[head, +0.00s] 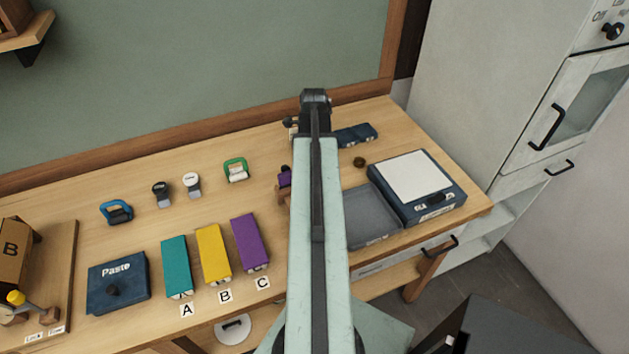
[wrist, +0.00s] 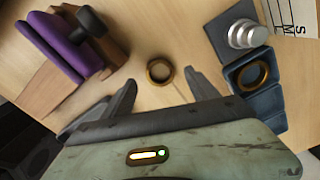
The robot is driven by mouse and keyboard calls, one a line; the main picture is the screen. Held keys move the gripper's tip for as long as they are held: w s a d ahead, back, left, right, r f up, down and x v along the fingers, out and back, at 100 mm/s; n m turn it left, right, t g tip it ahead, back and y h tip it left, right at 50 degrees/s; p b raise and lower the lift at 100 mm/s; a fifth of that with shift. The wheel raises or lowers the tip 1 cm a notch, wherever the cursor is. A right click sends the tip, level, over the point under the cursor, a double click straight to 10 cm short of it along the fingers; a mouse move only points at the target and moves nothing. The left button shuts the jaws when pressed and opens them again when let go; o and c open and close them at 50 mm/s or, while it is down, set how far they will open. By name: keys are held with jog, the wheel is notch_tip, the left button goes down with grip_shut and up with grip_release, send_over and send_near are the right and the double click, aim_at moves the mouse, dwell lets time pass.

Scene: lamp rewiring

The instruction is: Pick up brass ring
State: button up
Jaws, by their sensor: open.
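In the head view, my gripper (head: 313,125) is largely hidden by my arm. A small dark brass round piece (head: 359,161) lies right of the arm; I cannot tell whether it is the same ring.
A blue tray (wrist: 236,50) with a silver knob and another round brass piece is right of the ring. A purple clamp-like thing (wrist: 67,43) is to its left. A grey tray (head: 372,216) and blue box (head: 443,205) stand right of my arm.

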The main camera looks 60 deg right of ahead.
notch_tip(320, 180, down, 4)
jog(key=shift+s+r+b, duration=0.1)
jog(key=shift+b, duration=1.15)
jog(key=shift+r, duration=0.2)
jog(key=c, duration=1.4)
jog(key=shift+c, duration=0.2)
